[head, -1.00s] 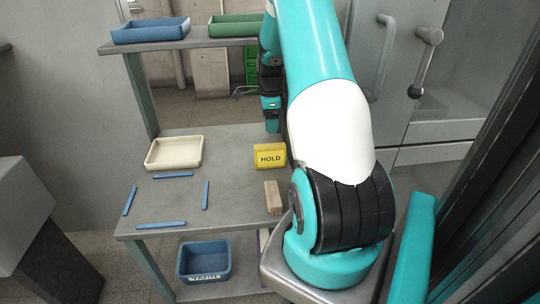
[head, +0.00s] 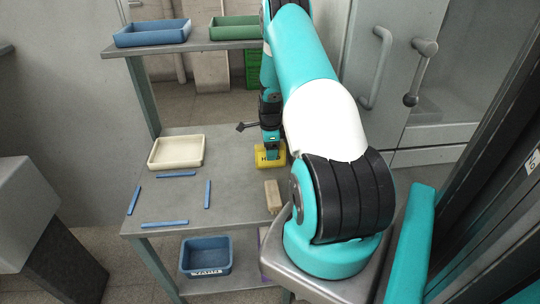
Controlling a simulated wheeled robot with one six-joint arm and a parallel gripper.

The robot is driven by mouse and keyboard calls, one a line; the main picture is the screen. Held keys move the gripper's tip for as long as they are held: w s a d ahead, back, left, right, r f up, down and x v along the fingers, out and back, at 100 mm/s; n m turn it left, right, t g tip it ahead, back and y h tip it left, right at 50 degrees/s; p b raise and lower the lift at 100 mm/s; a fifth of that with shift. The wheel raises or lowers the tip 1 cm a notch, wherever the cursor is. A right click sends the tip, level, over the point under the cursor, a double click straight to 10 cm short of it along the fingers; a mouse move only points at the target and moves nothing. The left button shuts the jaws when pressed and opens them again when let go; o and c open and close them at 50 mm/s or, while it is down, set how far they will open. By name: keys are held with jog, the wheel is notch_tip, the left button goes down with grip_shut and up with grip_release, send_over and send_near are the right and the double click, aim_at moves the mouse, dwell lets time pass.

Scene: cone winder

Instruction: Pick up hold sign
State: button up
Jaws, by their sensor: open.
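The yellow hold sign (head: 263,158) stands on the middle shelf of the grey table, towards its right side. Its dark lettering is mostly covered by my gripper in the head view. My gripper (head: 271,153) points down right at the sign and overlaps its upper middle. It is open. The fingertips are small and partly merged with the sign, so I cannot tell whether they straddle it or touch it. The sign still rests on the shelf surface.
A cream tray (head: 176,151) and several blue strips (head: 163,224) lie left of the sign. A wooden block (head: 273,196) stands in front of it. Above are a blue tray (head: 152,33) and a green tray (head: 235,28). A blue bin (head: 206,257) sits below.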

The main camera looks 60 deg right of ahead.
jog(key=c, duration=1)
jog(key=shift+c, duration=0.2)
jog(key=shift+r, duration=0.15)
